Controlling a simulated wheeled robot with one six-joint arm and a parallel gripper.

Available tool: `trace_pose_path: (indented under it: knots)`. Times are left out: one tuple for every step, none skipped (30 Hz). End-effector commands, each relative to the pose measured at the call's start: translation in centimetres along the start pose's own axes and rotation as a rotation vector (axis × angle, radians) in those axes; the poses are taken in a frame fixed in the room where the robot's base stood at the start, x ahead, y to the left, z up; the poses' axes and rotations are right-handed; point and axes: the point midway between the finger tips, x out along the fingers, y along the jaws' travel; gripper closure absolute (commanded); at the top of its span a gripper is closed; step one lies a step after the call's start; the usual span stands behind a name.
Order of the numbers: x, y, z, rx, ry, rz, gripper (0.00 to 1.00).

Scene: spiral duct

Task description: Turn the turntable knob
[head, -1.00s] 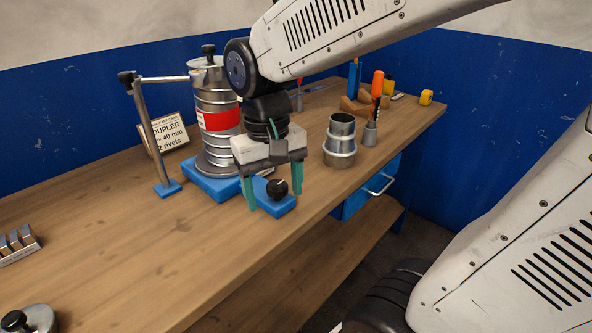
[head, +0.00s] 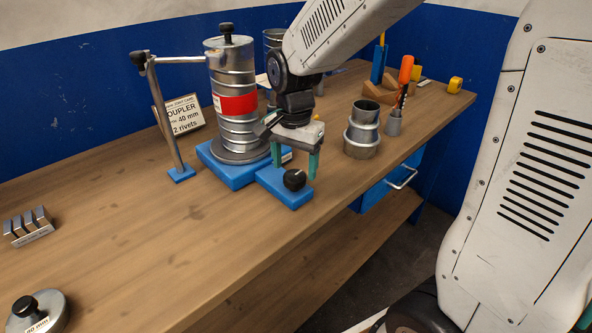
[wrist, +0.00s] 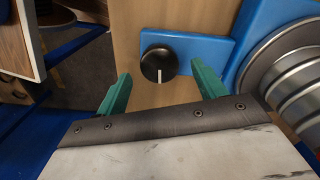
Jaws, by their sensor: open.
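The turntable knob (head: 294,180) is black and round and sits on a blue base block (head: 283,194) in front of the turntable. In the wrist view the knob (wrist: 159,65) has a white pointer line toward the picture's bottom. My gripper (head: 294,171) is open, its two teal fingers pointing down beside and behind the knob in the head view. In the wrist view the knob lies ahead of the gap between the fingertips, and no contact shows. The silver duct (head: 232,100) with a red band stands upright on the turntable disc (head: 243,155).
A clamp post (head: 166,120) with an arm over the duct stands left. A coupler sign (head: 184,116) is behind it. A metal reducer (head: 362,128) and a cup with an orange-handled tool (head: 394,122) stand right. The bench's front left is mostly clear.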

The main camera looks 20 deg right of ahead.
Motion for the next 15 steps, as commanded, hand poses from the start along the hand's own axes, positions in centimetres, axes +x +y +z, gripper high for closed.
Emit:
trace_pose_path:
  knots:
    - [0.8,0.1,0.0,-0.001,-0.002,0.003,0.3]
    - [1.1,0.0,0.0,-0.001,-0.001,0.002,0.3]
    - [1.5,0.0,0.0,-0.001,-0.002,0.003,0.3]
    - [1.8,0.0,0.0,-0.001,-0.001,0.002,0.3]
    - [2.0,0.0,0.0,-0.001,-0.001,0.001,0.3]
    - [2.2,0.0,0.0,-0.001,0.0,0.001,0.3]
    - [2.3,0.0,0.0,-0.001,0.0,0.0,0.3]
    - [2.4,0.0,0.0,-0.001,0.0,0.0,0.3]
    - [2.4,0.0,0.0,-0.001,0.0,0.0,0.3]
    - [2.4,0.0,0.0,-0.001,0.0,0.0,0.3]
    - [2.4,0.0,0.0,-0.001,0.0,0.0,0.3]
    - [2.4,0.0,0.0,-0.001,0.0,0.0,0.3]
    - [2.4,0.0,0.0,-0.001,0.0,0.0,0.3]
    - [2.4,0.0,0.0,-0.001,0.0,0.0,0.3]
    - [2.4,0.0,0.0,-0.001,0.0,0.0,0.3]
